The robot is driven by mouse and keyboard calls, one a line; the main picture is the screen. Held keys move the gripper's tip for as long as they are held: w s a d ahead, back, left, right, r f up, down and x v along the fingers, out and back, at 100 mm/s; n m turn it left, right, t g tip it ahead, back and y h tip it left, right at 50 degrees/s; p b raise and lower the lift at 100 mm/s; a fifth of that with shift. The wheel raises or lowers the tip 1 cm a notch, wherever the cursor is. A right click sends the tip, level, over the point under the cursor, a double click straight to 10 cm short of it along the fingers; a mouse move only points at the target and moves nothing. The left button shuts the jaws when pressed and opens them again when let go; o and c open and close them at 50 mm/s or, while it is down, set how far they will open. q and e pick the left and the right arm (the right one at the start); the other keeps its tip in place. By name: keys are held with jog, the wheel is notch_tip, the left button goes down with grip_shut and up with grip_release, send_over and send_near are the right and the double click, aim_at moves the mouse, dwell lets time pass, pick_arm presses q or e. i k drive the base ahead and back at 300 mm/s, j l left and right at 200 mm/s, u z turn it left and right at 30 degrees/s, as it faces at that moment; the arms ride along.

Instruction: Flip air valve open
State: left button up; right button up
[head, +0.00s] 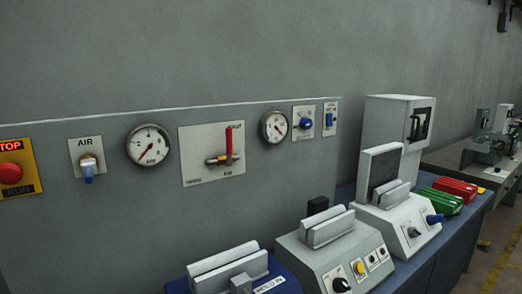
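A small plate labelled AIR (85,143) is on the grey panel at left, with a blue-handled valve (88,170) whose handle hangs downward. Further right, a larger white plate (197,142) carries a valve with a brass-coloured body (216,160) and a red lever (229,143) standing upright. The small print on this plate is too blurred to read surely. Neither of my grippers is in view.
Round gauges (148,145) (274,127) flank the red-lever plate. A red stop button (10,172) is at far left. A blue knob (305,123) and a blue switch (330,118) are at right. A bench with several machines (337,250) stands in front, lower right.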

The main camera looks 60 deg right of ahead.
aim_at(229, 152)
jog(key=z, duration=1.6)
